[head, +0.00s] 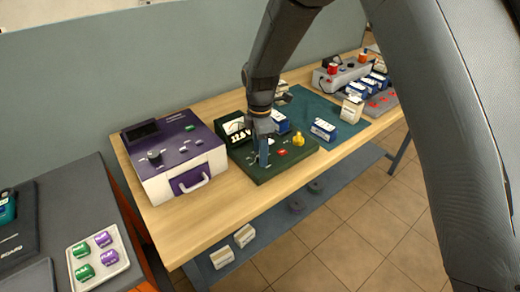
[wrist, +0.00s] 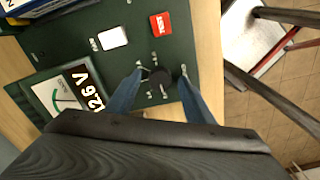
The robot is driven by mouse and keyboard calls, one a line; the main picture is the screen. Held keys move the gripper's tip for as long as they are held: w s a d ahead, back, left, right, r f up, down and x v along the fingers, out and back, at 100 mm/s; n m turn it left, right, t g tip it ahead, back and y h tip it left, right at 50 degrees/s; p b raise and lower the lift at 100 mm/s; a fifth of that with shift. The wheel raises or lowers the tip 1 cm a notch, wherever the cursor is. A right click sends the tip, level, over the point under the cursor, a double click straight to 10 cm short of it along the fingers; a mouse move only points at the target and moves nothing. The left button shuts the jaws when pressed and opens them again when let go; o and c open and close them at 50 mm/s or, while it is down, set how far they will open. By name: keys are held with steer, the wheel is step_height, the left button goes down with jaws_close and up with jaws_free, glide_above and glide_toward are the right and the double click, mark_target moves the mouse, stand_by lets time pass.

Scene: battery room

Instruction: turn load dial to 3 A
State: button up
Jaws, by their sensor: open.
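The load dial (wrist: 160,78) is a small dark round knob with pale marks around it on the dark green tester panel (wrist: 62,42). In the wrist view it sits between the two blue fingers of my gripper (wrist: 163,70). The fingers are open, one on each side of the dial, and seem apart from it. The dial's present setting is too small to read. In the head view my gripper (head: 263,158) points down over the tester panel (head: 300,157), and the dial is hidden there behind the fingers.
The tester has a meter with a 12.6 V readout (wrist: 85,88), a red button (wrist: 162,24) and a white button (wrist: 112,37). A white and purple charger box (head: 165,185) stands to the left on the wooden bench (head: 205,218).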

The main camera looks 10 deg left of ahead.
steer(key=c, duration=1)
steer(key=shift+c, duration=0.2)
